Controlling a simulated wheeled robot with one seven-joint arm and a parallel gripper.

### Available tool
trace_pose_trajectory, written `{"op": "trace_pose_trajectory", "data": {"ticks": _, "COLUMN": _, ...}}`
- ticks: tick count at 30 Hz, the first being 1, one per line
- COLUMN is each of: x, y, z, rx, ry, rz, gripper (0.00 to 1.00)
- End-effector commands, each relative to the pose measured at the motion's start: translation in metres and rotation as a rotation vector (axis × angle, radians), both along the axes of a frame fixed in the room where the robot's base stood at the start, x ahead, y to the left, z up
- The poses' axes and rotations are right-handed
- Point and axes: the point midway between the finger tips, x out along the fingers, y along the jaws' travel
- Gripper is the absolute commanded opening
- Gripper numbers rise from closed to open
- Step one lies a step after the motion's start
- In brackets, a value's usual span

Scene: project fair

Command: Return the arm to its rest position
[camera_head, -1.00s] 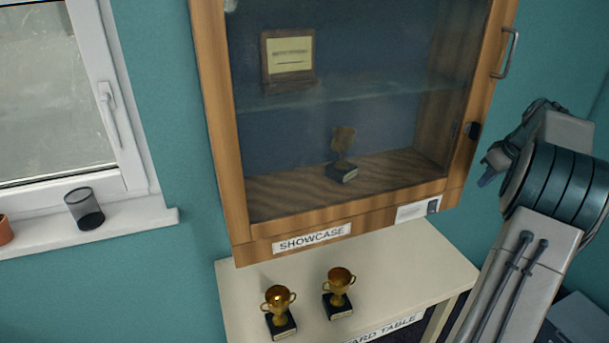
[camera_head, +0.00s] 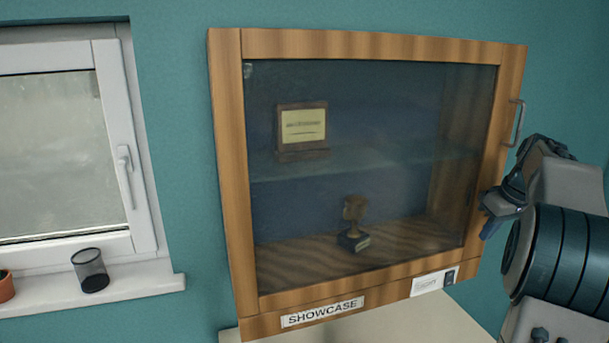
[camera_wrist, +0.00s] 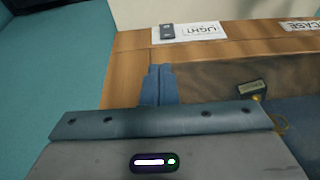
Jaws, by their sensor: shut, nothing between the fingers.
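My gripper (camera_head: 491,210) is at the right edge of the wooden showcase (camera_head: 226,170) in the head view, beside the door frame and below the handle (camera_head: 517,123). In the wrist view its fingers (camera_wrist: 158,84) are together with nothing between them, in front of the showcase's wooden frame. I cannot tell whether they touch the frame. The showcase door is closed. Behind the glass a gold trophy (camera_head: 353,208) stands on the lower floor and a plaque (camera_head: 302,128) stands on the glass shelf. The rest of my arm runs off the right edge of the head view.
A label with a dark switch (camera_head: 448,278) is on the showcase's lower right frame; it also shows in the wrist view (camera_wrist: 167,31). A pale table (camera_head: 400,326) is below. A window with a mesh cup (camera_head: 91,270) on its sill is at the left.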

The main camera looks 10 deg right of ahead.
Motion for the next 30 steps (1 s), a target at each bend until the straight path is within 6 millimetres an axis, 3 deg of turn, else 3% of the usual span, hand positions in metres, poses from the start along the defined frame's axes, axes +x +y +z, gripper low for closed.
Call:
{"op": "trace_pose_trajectory", "data": {"ticks": 1, "x": 0.000, "y": 0.033, "z": 0.005, "rx": -0.003, "ry": 0.011, "rz": 0.002, "gripper": 0.00}}
{"op": "trace_pose_trajectory", "data": {"ticks": 6, "x": -0.016, "y": 0.124, "z": 0.005, "rx": -0.013, "ry": 0.044, "rz": -0.040, "gripper": 0.00}}
{"op": "trace_pose_trajectory", "data": {"ticks": 11, "x": -0.050, "y": 0.199, "z": -0.005, "rx": -0.024, "ry": 0.060, "rz": -0.075, "gripper": 0.00}}
{"op": "trace_pose_trajectory", "data": {"ticks": 15, "x": -0.089, "y": 0.255, "z": -0.021, "rx": -0.030, "ry": 0.066, "rz": -0.102, "gripper": 0.00}}
{"op": "trace_pose_trajectory", "data": {"ticks": 21, "x": -0.157, "y": 0.313, "z": -0.056, "rx": -0.033, "ry": 0.057, "rz": -0.135, "gripper": 0.00}}
{"op": "trace_pose_trajectory", "data": {"ticks": 25, "x": -0.194, "y": 0.335, "z": -0.080, "rx": -0.029, "ry": 0.051, "rz": -0.151, "gripper": 0.00}}
{"op": "trace_pose_trajectory", "data": {"ticks": 30, "x": -0.221, "y": 0.346, "z": -0.101, "rx": -0.023, "ry": 0.046, "rz": -0.163, "gripper": 0.00}}
